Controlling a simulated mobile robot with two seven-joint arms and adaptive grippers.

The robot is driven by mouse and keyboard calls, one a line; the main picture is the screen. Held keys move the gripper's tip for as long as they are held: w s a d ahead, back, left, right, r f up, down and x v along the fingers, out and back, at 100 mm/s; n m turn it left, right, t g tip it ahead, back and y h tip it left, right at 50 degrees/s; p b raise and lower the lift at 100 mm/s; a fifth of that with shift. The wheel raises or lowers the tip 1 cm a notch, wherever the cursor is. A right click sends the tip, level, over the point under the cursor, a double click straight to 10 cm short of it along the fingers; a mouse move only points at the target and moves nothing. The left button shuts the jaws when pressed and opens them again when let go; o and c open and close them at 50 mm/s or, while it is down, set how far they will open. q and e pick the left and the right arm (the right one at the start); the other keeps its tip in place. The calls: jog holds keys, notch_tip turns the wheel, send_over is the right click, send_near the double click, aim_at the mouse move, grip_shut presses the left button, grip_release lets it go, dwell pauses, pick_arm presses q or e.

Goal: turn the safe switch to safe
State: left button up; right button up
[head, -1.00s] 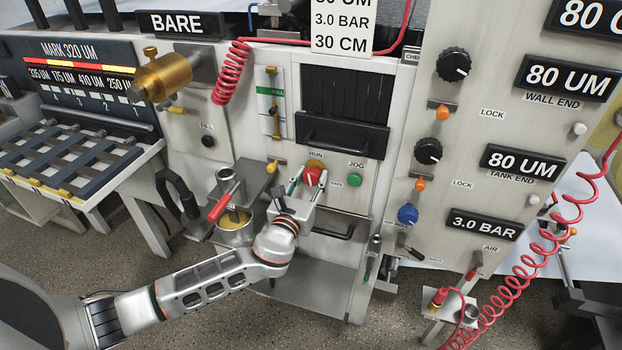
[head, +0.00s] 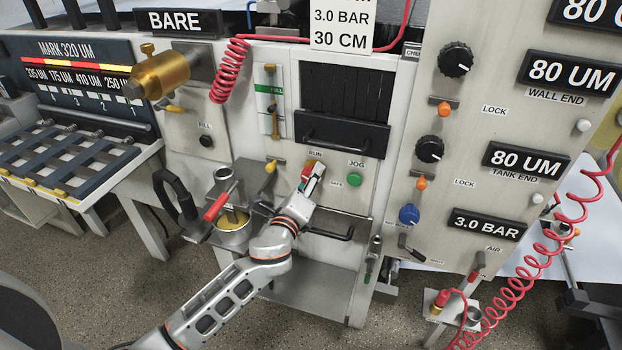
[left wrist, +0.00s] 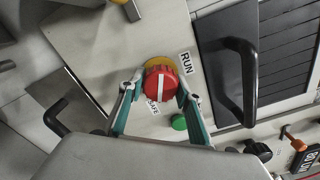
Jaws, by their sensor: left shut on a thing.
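The safe switch is a red knob (head: 308,168) on a yellow base, on the machine's front panel. In the left wrist view the red knob (left wrist: 160,90) shows a white line across its face. The RUN label (left wrist: 186,63) is at its upper right and the SAFE label (left wrist: 152,106) just below it. My left gripper (head: 311,171) is shut on the knob, with one green-sided finger on each side. In the head view the gripper is tilted and partly hides the knob. My right gripper is not in view.
A green JOG button (head: 354,179) sits close to the right of the switch. A black bar handle (head: 334,233) juts out below it.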

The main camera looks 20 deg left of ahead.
pick_arm(q)
jog(key=n, duration=0.4)
jog(key=shift+n, duration=0.4)
dwell(0.4)
jog(key=o, duration=1.1)
jog(key=s, duration=1.2)
jog(key=shift+a, duration=0.2)
